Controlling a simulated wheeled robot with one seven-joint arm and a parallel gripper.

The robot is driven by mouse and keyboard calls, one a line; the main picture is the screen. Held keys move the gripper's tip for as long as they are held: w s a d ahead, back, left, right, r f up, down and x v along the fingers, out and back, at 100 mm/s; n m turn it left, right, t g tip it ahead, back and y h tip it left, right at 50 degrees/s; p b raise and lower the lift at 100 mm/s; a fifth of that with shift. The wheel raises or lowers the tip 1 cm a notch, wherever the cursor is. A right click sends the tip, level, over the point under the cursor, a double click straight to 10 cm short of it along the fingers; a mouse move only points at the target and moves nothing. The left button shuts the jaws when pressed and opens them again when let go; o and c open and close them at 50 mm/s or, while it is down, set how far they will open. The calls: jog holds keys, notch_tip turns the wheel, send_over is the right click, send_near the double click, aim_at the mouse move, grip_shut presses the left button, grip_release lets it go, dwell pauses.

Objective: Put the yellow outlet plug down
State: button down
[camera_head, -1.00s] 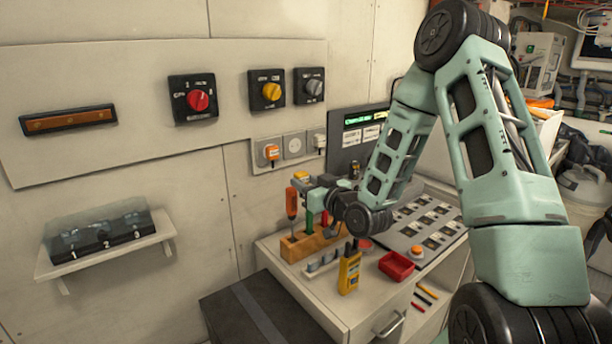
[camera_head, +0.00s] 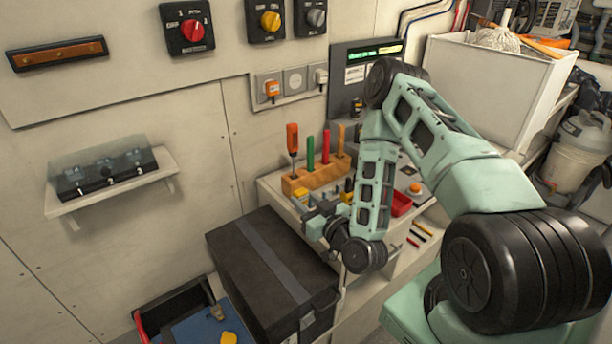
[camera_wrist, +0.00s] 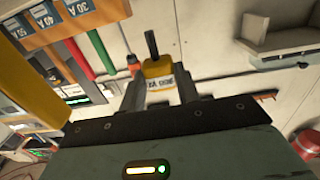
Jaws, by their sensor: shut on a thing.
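My gripper (camera_head: 312,208) is shut on the yellow outlet plug (camera_head: 300,192). In the wrist view, the yellow plug (camera_wrist: 158,78) sits between the two fingers (camera_wrist: 160,92). It has a white label with dark print, and a dark prong points up in the picture. In the head view the plug is small and partly hidden by the gripper, in front of the tool block near the cabinet's left edge. I cannot tell whether it touches anything below.
A wooden block (camera_head: 318,178) holds upright handled tools. A wall outlet strip (camera_head: 295,82) holds an orange plug (camera_head: 271,88) and a white plug (camera_head: 320,76). A small shelf (camera_head: 120,187) is on the wall.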

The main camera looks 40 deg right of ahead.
jog(key=s+a+f, duration=0.1)
jog(key=f, duration=0.2)
jog(key=s+a+f, duration=0.1)
jog(key=s+f, duration=0.1)
jog(key=s+a+f, duration=0.1)
jog(key=f, duration=0.2)
jog(key=shift+s+a+f, duration=0.1)
jog(key=shift+s+f, duration=0.1)
jog(key=shift+f, duration=0.15)
